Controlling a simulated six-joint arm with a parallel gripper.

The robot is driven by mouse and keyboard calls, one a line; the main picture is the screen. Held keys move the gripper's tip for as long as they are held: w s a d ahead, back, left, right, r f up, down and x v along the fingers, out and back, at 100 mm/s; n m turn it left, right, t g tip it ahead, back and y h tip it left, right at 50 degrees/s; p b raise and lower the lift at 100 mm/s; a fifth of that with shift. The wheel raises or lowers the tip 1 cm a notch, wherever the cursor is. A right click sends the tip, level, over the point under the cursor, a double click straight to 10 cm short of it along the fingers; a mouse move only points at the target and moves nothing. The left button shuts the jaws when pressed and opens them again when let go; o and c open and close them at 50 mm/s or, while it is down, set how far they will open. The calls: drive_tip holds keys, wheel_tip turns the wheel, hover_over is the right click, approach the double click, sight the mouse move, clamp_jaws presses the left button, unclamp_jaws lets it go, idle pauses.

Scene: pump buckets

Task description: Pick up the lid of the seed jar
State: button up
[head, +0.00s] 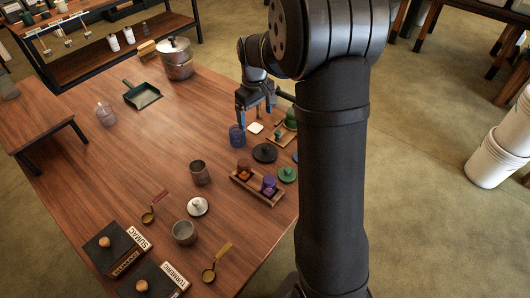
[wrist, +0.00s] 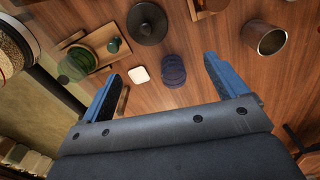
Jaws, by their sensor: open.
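My gripper (head: 256,104) is open and empty above the far right part of the table, and its two blue fingers show in the wrist view (wrist: 163,68). A blue translucent cup (head: 237,135) stands below it and shows between the fingers in the wrist view (wrist: 173,72), apart from them. No jar is clearly marked as the seed jar. A small clear jar with a lid (head: 105,114) stands at the left of the table. A dark round knobbed lid (head: 264,153) lies on the table, also in the wrist view (wrist: 147,23).
A grain-filled container (wrist: 12,48) is cut off at the wrist view's left edge. A wooden tray (head: 242,184) holds orange and purple jars. A white knobbed lid (head: 197,206), metal cups and a lidded pot (head: 177,60) stand around. The table's middle is mostly clear. My arm hides its right side.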

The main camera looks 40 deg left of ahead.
drive_tip(key=w+d+r+n, duration=0.1)
drive_tip(key=w, duration=0.1)
approach(265, 146)
drive_tip(key=shift+n, duration=0.3)
drive_tip(key=f, duration=0.5)
drive_tip(key=shift+s, duration=0.25)
drive_tip(key=shift+w+f, duration=0.2)
drive_tip(key=shift+f, duration=2.6)
drive_tip(key=c, duration=0.7)
